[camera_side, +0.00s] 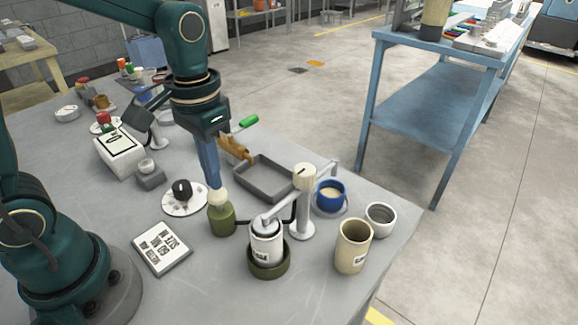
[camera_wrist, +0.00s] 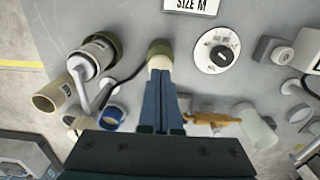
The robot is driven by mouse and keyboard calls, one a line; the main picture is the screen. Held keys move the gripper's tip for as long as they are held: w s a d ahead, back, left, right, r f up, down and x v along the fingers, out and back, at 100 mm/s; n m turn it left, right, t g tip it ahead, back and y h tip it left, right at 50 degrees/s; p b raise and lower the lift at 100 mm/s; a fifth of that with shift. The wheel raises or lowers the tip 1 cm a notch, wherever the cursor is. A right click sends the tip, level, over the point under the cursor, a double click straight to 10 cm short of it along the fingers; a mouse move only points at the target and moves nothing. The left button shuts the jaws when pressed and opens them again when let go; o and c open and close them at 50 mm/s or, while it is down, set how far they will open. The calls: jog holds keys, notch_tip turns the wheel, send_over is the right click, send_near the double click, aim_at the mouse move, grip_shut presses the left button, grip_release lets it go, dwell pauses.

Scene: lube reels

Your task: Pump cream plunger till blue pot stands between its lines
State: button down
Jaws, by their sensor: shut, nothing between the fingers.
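The cream plunger (camera_side: 217,197) is a pale rounded knob on top of an olive-green cylinder (camera_side: 221,220). My gripper (camera_side: 214,186) is shut and empty, pointing down with its fingertips at the top of the knob; I cannot tell whether they touch. The wrist view also shows the shut fingertips (camera_wrist: 160,76) over the cream knob (camera_wrist: 160,62). The blue pot (camera_side: 323,204) stands to the right, beside a pale column with a spout (camera_side: 302,215). It holds pale cream-coloured content. Its lines are too small to make out. It also shows in the wrist view (camera_wrist: 112,118).
A white canister (camera_side: 265,244) in an olive holder stands between plunger and column, with a dark hose behind. A tan cup (camera_side: 353,246) and white cup (camera_side: 380,219) stand near the right edge. A dial disc (camera_side: 184,199), label card (camera_side: 162,248) and grey tray (camera_side: 264,178) lie around.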

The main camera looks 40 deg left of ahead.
jog(key=shift+f, duration=1.85)
jog(key=shift+r, duration=3.75)
jog(key=shift+r, duration=0.35)
notch_tip(320, 180, up, 3)
jog(key=s+t, duration=0.2)
jog(key=s, duration=0.1)
jog(key=t, duration=0.4)
send_near(216, 193)
jog(key=shift+s+d+r, duration=0.15)
jog(key=shift+s+r, duration=0.15)
jog(key=shift+s, duration=0.25)
jog(key=shift+s+d+r, duration=0.15)
jog(key=shift+s+r, duration=0.15)
jog(key=shift+s, duration=0.25)
